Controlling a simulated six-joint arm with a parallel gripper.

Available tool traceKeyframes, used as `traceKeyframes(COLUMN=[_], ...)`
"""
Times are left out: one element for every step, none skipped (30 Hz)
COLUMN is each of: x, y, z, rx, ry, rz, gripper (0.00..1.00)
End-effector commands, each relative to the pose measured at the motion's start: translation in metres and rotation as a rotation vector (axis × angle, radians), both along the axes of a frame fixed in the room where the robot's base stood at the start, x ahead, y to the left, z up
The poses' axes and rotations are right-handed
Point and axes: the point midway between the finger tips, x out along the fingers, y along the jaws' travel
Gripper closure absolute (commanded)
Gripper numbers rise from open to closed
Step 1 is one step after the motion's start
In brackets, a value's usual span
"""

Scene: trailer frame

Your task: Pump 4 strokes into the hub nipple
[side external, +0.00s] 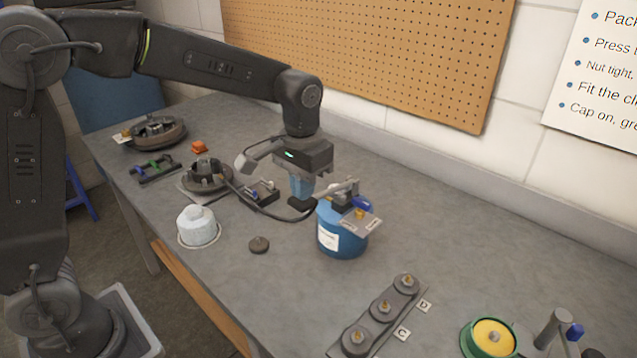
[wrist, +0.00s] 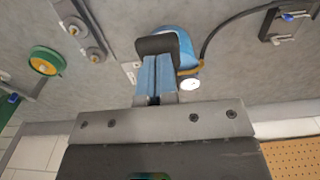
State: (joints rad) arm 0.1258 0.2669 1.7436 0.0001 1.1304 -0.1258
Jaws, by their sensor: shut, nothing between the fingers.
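A blue grease pump (side external: 338,243) stands on the bench, with a grey head on top and a black lever pad (side external: 302,204) sticking out to its left. My gripper (side external: 302,196) points down with its blue fingers shut and empty, right over the pad. In the wrist view the fingertips (wrist: 157,60) overlap the edge of the black pad (wrist: 158,44); I cannot tell if they touch it. The blue pump body (wrist: 180,36) shows behind the pad, with a white round gauge (wrist: 190,84) beside it. A black hose (side external: 262,212) runs toward a hub (side external: 206,174). The nipple is too small to make out.
A grey strip with several round posts (side external: 381,309) and a green-rimmed yellow tub (side external: 489,338) are at right. A wheel drum (side external: 156,132) stands far left. The back right bench is clear.

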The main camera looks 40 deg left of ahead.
Motion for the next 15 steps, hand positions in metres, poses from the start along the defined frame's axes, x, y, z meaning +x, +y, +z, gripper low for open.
traceKeyframes(x=[0.000,0.000,0.000,0.000,0.000,0.000,-0.001,-0.001,-0.001,-0.001,-0.001,-0.002,-0.002,-0.002,-0.003], y=[0.000,0.000,0.000,0.000,0.000,0.000,0.000,0.000,0.000,0.000,0.000,0.000,0.000,0.000,0.000], z=[0.000,0.000,0.000,0.000,-0.001,-0.001,-0.002,-0.003,-0.004,-0.006,-0.007,-0.009,-0.011,-0.013,-0.015], rx=[0.000,0.000,0.000,0.000,0.000,0.000,0.000,0.000,0.000,0.000,0.000,0.000,0.000,0.000,0.000], ry=[0.002,0.002,0.002,0.002,0.002,0.002,0.002,0.003,0.003,0.003,0.004,0.004,0.004,0.003,0.004], rz=[0.000,0.000,0.000,0.000,0.000,0.000,0.000,0.000,0.000,0.000,0.000,0.000,0.000,0.000,0.000], gripper=[1.00,1.00,1.00,1.00,1.00,1.00,1.00,1.00,1.00,1.00,1.00,1.00,1.00,1.00,1.00])
